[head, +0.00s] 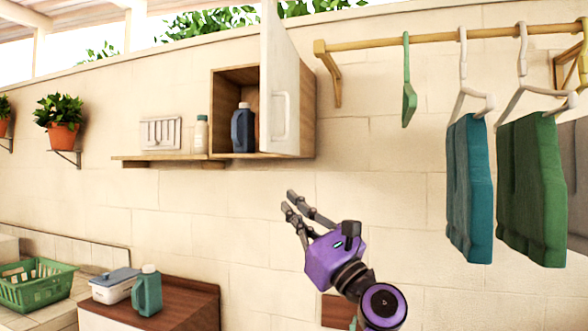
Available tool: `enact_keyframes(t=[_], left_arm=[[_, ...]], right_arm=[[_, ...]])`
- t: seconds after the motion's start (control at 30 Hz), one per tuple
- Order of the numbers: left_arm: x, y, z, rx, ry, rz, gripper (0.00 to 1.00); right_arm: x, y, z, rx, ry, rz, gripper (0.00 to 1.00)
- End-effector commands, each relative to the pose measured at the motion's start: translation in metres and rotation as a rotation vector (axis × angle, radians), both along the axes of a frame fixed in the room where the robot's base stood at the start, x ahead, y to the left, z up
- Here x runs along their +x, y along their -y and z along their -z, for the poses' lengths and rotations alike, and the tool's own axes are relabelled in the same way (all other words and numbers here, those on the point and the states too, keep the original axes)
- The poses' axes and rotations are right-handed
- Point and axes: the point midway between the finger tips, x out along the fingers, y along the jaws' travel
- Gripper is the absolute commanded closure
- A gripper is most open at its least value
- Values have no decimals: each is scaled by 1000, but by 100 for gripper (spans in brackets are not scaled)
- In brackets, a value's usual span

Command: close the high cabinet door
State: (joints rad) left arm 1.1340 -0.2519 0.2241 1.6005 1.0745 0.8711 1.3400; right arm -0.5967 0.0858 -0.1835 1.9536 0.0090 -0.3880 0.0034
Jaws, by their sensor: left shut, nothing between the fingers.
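The high cabinet (235,76) is a wooden box on the wall. Its white door (278,60) stands open, swung out towards me from the cabinet's right side. A white bar handle (281,115) is on the door's visible face. My left gripper (288,201), purple with dark fingers, is below the cabinet in the picture. Its fingers are shut, empty, point up and left, and appear apart from the door. My right gripper is out of view.
A shelf (165,158) left of the cabinet holds a white rack (160,132) and a bottle (201,133). The wall around my gripper is mostly bare.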

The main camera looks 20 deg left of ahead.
Motion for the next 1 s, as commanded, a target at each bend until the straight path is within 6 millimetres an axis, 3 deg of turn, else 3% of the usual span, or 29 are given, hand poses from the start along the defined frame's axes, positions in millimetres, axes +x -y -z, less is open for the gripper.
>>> enact_keyframes(t=[0.03,0.1,0.3,0.57,0.77,1.0], left_arm=[[-1,8,-22,-133,101,63,100],[-4,17,-46,-319,232,144,100],[-14,60,-96,-775,510,351,100],[-27,102,-126,-1063,645,475,100],[-19,93,-128,-1087,657,481,100],[12,55,-128,-1083,657,480,100]], right_arm=[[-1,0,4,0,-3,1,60],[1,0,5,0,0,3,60],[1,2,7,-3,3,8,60],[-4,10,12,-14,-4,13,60],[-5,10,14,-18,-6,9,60],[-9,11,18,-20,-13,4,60]])
